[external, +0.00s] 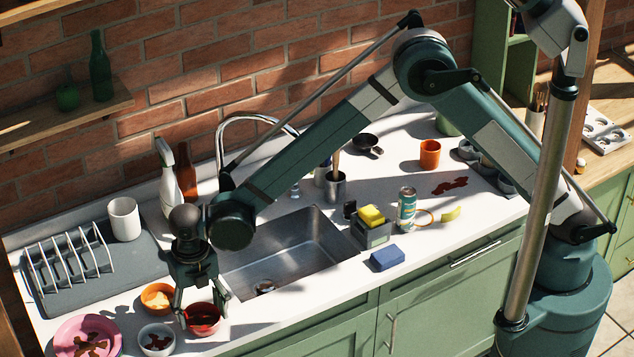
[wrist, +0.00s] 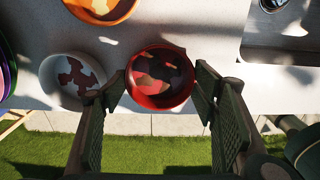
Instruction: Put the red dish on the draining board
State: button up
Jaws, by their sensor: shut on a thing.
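The red dish (external: 204,320) is a small round bowl with dark stains inside, near the front edge of the counter at the left. My gripper (external: 200,304) points down with its fingers on both sides of the dish, shut on it. In the wrist view the dish (wrist: 160,96) sits between the two finger pads (wrist: 163,90). I cannot tell whether it is clear of the counter. The draining board (external: 150,262) is a dark grey mat at the left, holding a white wire rack (external: 68,262) and a white mug (external: 124,218).
An orange bowl (external: 157,297), a white stained bowl (external: 156,340) and a pink plate (external: 88,342) stand close left of the dish. The sink (external: 290,250) is to the right. Bottles (external: 186,172) and the tap (external: 220,140) stand behind. The board's front part is bare.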

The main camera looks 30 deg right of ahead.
aim_at(203, 322)
jog(key=shift+f, duration=0.2)
jog(key=o, duration=0.9)
jog(key=shift+r, duration=0.25)
notch_tip(203, 322, up, 12)
dwell(0.4)
dwell(0.5)
